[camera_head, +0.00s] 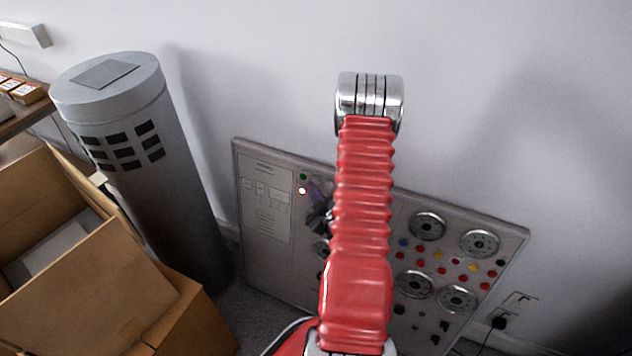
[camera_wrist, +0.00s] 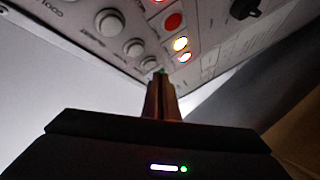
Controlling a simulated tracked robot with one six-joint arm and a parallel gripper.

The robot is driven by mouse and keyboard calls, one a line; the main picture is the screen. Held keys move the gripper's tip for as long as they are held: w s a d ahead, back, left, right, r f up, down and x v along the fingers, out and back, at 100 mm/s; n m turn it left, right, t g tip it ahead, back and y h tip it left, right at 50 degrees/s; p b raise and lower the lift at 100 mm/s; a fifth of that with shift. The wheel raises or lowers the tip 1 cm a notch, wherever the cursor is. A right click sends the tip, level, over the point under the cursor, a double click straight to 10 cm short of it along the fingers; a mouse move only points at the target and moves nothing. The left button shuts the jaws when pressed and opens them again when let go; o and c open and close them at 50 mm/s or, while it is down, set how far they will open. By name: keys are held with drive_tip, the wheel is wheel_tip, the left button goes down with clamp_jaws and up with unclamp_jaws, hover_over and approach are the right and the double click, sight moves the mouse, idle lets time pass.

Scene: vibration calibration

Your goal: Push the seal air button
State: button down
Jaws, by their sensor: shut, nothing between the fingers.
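The grey control panel (camera_head: 265,255) leans against the wall in the head view, with my red arm across its middle. In the wrist view the panel (camera_wrist: 215,62) fills the top, tilted, with grey round buttons (camera_wrist: 133,48), a red button (camera_wrist: 173,22) and lit lamps (camera_wrist: 181,44). My gripper (camera_wrist: 161,78) is shut and empty, its tips close to the panel's lower edge. A small green spot shows just at the tips; I cannot tell whether they touch it. No label reads as seal air, so I cannot tell which button it is. In the head view my gripper (camera_head: 319,218) is mostly hidden.
A grey cylinder (camera_head: 135,140) stands left of the panel, with open cardboard boxes (camera_head: 95,285) in front of it. The panel's right half carries several dials (camera_head: 427,226) and coloured buttons. A wall socket with a plug (camera_head: 498,322) is at lower right.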

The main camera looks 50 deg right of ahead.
drive_tip(key=shift+w+d+f, duration=0.1)
drive_tip(key=shift+w+d, duration=0.05)
drive_tip(key=shift+d, duration=0.6)
idle(1.0)
drive_tip(key=shift+a, duration=0.1)
drive_tip(key=shift+s+a, duration=0.25)
drive_tip(key=shift+a, duration=0.45)
drive_tip(key=a, duration=0.1)
drive_tip(key=s+a+r, duration=0.1)
drive_tip(key=a, duration=0.2)
drive_tip(key=shift+s+a+r, duration=0.15)
drive_tip(key=shift+a, duration=0.2)
idle(0.9)
